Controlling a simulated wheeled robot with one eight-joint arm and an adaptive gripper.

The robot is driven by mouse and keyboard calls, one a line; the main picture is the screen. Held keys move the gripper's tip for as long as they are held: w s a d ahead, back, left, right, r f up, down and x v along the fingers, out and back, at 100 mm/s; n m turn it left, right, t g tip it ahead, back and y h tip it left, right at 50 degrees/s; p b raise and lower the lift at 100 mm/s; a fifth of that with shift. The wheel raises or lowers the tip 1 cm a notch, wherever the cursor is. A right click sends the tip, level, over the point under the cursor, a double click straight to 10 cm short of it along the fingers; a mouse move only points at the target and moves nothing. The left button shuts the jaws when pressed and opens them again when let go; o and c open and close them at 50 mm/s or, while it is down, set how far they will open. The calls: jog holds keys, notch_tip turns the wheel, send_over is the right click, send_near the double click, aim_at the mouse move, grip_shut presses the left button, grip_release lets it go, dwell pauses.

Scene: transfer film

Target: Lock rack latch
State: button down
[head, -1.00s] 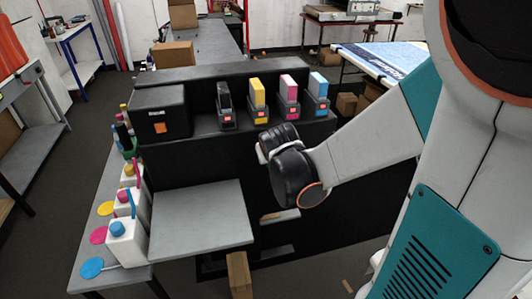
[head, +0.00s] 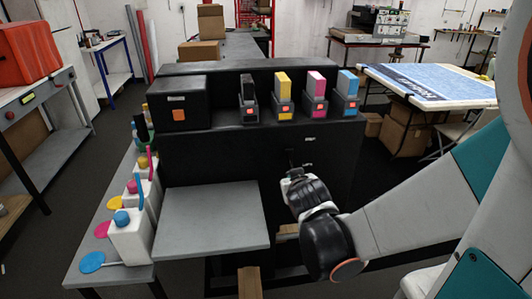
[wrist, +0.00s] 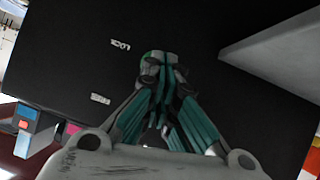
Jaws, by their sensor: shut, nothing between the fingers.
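The rack latch is on the front face of the black printer cabinet (head: 215,165). The latch itself is mostly hidden behind my fingers; only a small dark shape and a bit of green show by the fingertips in the wrist view. A white LOCK label (wrist: 121,45) is on the black panel left of my fingertips, with a second, unreadable label (wrist: 100,99) below it. My gripper (wrist: 160,65) is shut and empty, with its tips close against the panel; contact cannot be told. It also shows in the head view (head: 297,172), in front of the cabinet.
Black, yellow, magenta and blue cartridges (head: 284,92) stand in a row on top of the cabinet. A grey tray (head: 212,218) juts out left of my gripper. Ink bottles (head: 131,235) stand on a side bench. A blue-topped table (head: 430,88) is at right.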

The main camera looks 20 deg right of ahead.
jog(key=shift+w+f+b, duration=0.2)
jog(key=shift+f+b, duration=0.5)
jog(key=shift+f, duration=0.25)
jog(key=shift+w+d+f, duration=0.1)
jog(key=shift+w+f, duration=0.05)
jog(key=shift+f, duration=0.1)
jog(key=shift+r, duration=0.1)
